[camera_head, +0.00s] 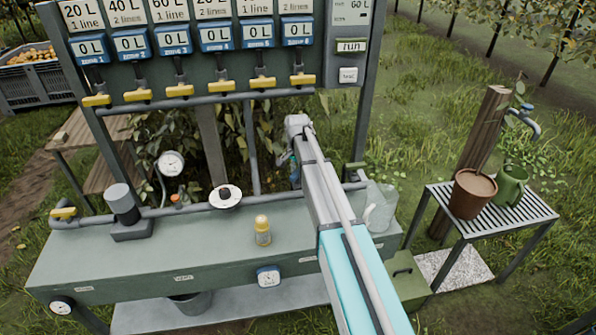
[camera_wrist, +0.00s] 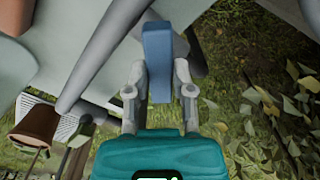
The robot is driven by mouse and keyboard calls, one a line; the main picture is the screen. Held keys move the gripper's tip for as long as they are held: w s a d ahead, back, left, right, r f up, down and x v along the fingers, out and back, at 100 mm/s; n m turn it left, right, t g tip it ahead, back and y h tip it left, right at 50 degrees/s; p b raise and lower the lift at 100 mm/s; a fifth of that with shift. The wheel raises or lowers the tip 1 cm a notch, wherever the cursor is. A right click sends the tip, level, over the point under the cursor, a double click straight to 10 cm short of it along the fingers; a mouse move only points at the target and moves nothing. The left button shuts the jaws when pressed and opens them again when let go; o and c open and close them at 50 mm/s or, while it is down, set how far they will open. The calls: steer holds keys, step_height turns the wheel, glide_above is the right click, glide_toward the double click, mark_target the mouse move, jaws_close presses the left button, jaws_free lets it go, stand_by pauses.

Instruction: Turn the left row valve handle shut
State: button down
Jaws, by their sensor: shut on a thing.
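My gripper (camera_wrist: 159,88) is shut on a blue handle (camera_wrist: 157,45), with one finger on each side of it in the wrist view. The handle is a flat bar, with a grey pipe (camera_wrist: 100,55) running close by. Whether it is the left row valve's handle cannot be told. In the head view my arm reaches behind the bench, its end near the lower pipe, and it hides most of the gripper and the handle. Several yellow valve handles (camera_head: 180,91) sit under the meters, clear of my arm. Another yellow handle (camera_head: 63,212) is at the lower pipe's left end.
A slatted table (camera_head: 538,208) holds a brown pot (camera_head: 472,195).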

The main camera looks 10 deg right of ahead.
steer(key=shift+m, duration=0.4)
steer(key=m, duration=0.8)
steer(key=shift+m, duration=0.3)
steer(key=shift+c, duration=2.4)
jaws_free()
steer(key=shift+n, duration=0.5)
